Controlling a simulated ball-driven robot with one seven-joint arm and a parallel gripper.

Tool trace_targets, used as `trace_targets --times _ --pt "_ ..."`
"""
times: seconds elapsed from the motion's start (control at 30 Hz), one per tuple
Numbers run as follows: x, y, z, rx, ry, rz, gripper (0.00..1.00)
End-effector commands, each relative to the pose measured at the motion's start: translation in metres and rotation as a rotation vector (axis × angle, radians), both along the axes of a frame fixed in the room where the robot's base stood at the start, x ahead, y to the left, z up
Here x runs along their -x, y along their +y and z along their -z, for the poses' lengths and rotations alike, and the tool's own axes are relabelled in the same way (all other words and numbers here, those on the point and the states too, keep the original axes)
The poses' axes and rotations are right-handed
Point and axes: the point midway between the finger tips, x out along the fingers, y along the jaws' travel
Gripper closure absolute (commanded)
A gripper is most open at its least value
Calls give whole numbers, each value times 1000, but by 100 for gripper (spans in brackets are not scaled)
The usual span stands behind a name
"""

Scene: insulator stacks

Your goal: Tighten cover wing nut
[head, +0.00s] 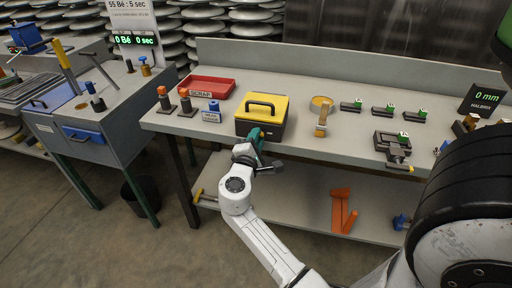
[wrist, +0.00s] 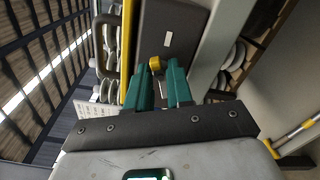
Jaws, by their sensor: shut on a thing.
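The box (head: 245,127) stands on the bench with a yellow lid (head: 281,103) and a black carry handle on top. In the wrist view its dark front face (wrist: 170,30) fills the upper middle, with the yellow lid edge (wrist: 127,50) along its left. A small yellow wing nut (wrist: 155,63) shows at that front face, between my green fingertips. My gripper (head: 256,136) is at the front of the box and shut on the wing nut, which it hides in the head view. The fingertips also show in the wrist view (wrist: 163,72).
A red scrap tray (head: 207,87), two orange-topped posts and a blue block stand left of the box. A yellow ring stand (head: 321,118) and several small green-tagged fixtures (head: 351,105) stand to its right.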

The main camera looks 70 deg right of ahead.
Motion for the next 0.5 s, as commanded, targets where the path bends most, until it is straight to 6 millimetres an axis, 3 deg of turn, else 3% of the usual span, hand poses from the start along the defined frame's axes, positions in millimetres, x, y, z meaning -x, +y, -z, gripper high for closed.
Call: trace_targets --times 0.03,0.17,0.5 --pt "0 0 7 -4 -44 -1 100" --pt "1 0 4 -11 -122 0 100" --pt "1 0 2 -12 -122 2 100"
